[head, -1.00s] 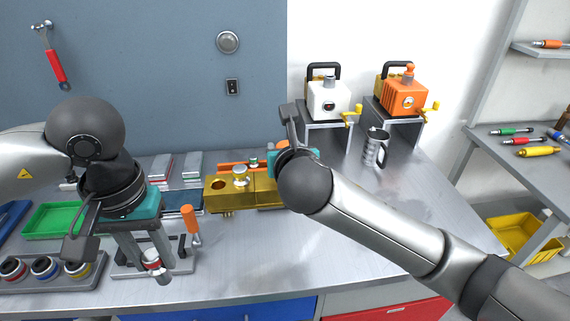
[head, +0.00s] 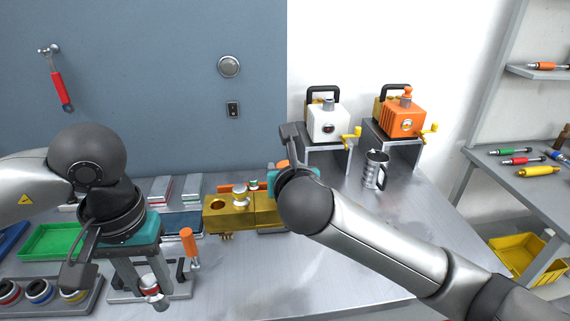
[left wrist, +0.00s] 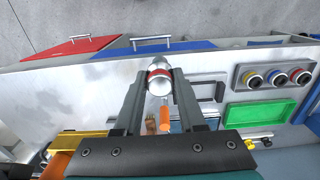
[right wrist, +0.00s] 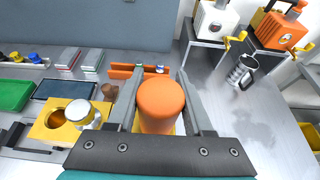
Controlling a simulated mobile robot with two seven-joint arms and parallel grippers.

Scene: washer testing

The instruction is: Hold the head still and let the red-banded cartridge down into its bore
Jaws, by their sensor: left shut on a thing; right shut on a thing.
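The brass head (head: 265,209) lies on the bench, with an open round bore (head: 217,204) at its left end and a silver knob-like fitting (head: 240,196) beside it. My left gripper (head: 148,284) is shut on the red-banded cartridge (left wrist: 159,75), a silver piece, and holds it left of and nearer than the head, apart from the bore. My right gripper (right wrist: 160,110) is shut on an orange cylinder (right wrist: 160,104) at the head's right end. In the head view my right arm largely hides this grip.
An orange-handled tool (head: 189,247) stands near my left gripper. White (head: 327,121) and orange (head: 402,117) pump units and a steel mug (head: 375,169) stand at right.

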